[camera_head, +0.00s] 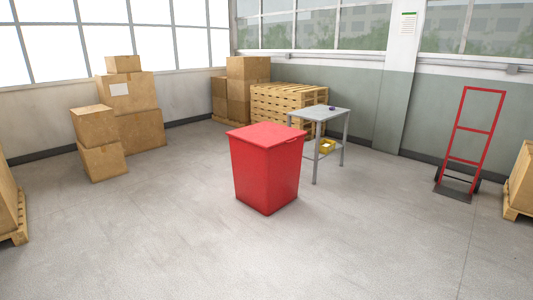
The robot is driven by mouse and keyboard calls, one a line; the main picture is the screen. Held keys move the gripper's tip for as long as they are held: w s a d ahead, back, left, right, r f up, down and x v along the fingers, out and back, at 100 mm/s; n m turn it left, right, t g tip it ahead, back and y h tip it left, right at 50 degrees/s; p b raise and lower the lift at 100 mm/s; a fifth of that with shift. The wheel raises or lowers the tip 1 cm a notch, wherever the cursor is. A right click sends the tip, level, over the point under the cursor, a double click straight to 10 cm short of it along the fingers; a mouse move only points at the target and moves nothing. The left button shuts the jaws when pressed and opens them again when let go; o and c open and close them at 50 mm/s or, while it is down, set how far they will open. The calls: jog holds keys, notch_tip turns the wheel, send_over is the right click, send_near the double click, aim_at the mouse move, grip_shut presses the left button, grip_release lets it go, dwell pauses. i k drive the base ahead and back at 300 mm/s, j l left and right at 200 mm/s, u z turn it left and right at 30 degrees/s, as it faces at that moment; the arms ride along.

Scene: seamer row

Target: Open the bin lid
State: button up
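A red bin (266,178) stands upright on the concrete floor near the middle of the head camera view. Its flat red lid (264,135) lies shut across the top. A small raised part that looks like a handle (293,140) sits near the lid's right edge. The inside of the bin is hidden. My gripper and arm do not show in this view.
A grey table (322,113) stands close behind the bin to the right, with a yellow box (327,146) on its lower shelf. Stacked cartons (127,92), pallets (285,101) and a red hand truck (470,140) stand farther off. The floor (160,235) in front is clear.

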aim_at(266, 135)
jog(key=i, duration=3.1)
jog(key=i+j, duration=0.1)
jog(key=i, duration=1.45)
jog(key=i+z, duration=0.45)
jog(key=i, duration=0.05)
